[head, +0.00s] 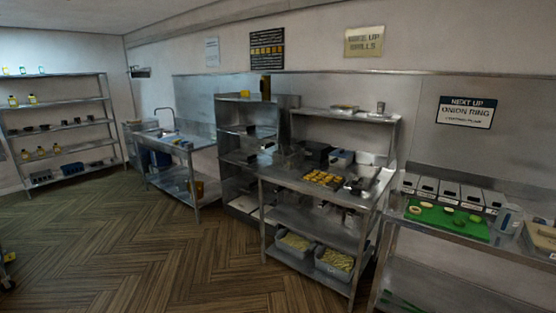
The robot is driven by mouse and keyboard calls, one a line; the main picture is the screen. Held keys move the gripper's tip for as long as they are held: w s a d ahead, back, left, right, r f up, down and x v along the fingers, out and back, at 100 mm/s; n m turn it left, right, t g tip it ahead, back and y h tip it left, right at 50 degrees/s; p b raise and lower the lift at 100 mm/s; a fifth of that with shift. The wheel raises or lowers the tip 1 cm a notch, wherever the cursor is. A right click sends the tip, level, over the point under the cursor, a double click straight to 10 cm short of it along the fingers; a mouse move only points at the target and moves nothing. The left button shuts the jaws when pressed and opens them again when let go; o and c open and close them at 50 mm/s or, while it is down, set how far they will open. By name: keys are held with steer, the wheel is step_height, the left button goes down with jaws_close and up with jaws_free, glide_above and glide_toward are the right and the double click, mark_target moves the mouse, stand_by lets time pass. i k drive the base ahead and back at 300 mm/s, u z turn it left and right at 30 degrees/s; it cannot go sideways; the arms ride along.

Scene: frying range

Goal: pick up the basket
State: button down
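I cannot make out the basket for sure from this distance. A dark, blurred shape that may be a fry basket (287,160) is at the left back end of the steel worktable (283,180), in the middle of the head view. Its handle and outline are too small to tell. My gripper is not in view.
The worktable carries a tray of golden food (324,179); tubs of pale fries (335,263) sit on its lower shelf. A counter with a green board (447,221) stands at right, a sink table (180,141) and shelf rack (62,102) at left. The wooden floor (140,250) is clear.

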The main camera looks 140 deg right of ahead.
mark_target(287, 158)
steer(key=z, duration=1.35)
steer(key=k, duration=0.1)
steer(key=z, duration=3.7)
steer(key=i, duration=2.65)
steer(key=u, duration=0.5)
steer(key=i, duration=0.7)
steer(key=u, duration=0.6)
